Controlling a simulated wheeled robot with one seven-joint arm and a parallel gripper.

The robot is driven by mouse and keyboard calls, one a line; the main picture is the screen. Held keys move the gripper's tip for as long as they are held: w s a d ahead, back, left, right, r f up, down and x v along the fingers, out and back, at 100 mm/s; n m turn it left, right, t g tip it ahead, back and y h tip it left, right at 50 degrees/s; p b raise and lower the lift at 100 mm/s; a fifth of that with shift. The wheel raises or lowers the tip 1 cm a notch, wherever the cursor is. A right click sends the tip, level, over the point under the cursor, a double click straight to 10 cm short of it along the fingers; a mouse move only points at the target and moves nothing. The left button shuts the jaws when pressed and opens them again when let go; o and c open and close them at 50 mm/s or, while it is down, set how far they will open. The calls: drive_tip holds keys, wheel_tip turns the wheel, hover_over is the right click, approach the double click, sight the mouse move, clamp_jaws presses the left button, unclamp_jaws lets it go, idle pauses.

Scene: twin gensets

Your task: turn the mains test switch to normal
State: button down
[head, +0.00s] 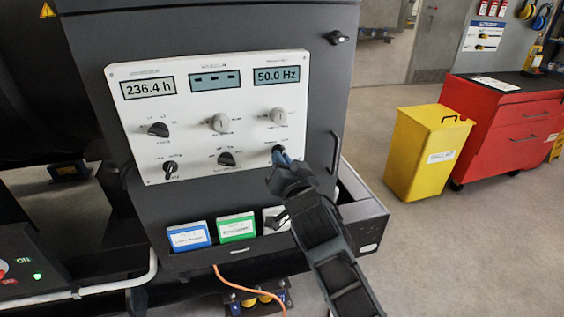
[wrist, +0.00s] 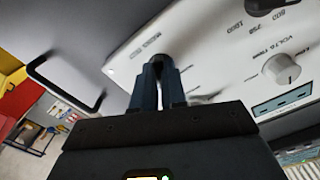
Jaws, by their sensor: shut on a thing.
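A white control panel (head: 205,112) on the dark genset cabinet carries two rows of rotary knobs under three displays. My gripper (head: 281,154) is at the panel's lower right corner, shut on the dark knob there, which I take to be the mains test switch. In the wrist view my gripper (wrist: 160,68) has its two blue-grey fingers on either side of this dark knob (wrist: 158,56), close to the panel face. The fingers hide most of the knob, so its pointer setting cannot be told. Its lettering is too blurred to read surely.
A white knob (head: 278,116) sits just above, and a dark knob (head: 227,159) sits to the left. A cabinet handle (head: 337,152) stands out close to the right of my gripper. A yellow bin (head: 428,152) and a red tool cabinet (head: 510,130) stand farther right, with clear floor before them.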

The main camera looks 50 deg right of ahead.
drive_tip(key=n, duration=1.1)
drive_tip(key=shift+s+d+p, duration=0.1)
drive_tip(key=shift+p, duration=0.25)
drive_tip(key=shift+n, duration=0.3)
drive_tip(key=c, duration=1.2)
unclamp_jaws()
drive_tip(key=b+v, duration=0.2)
drive_tip(key=v, duration=0.5)
drive_tip(key=shift+s+a, duration=0.2)
drive_tip(key=shift+s, duration=0.15)
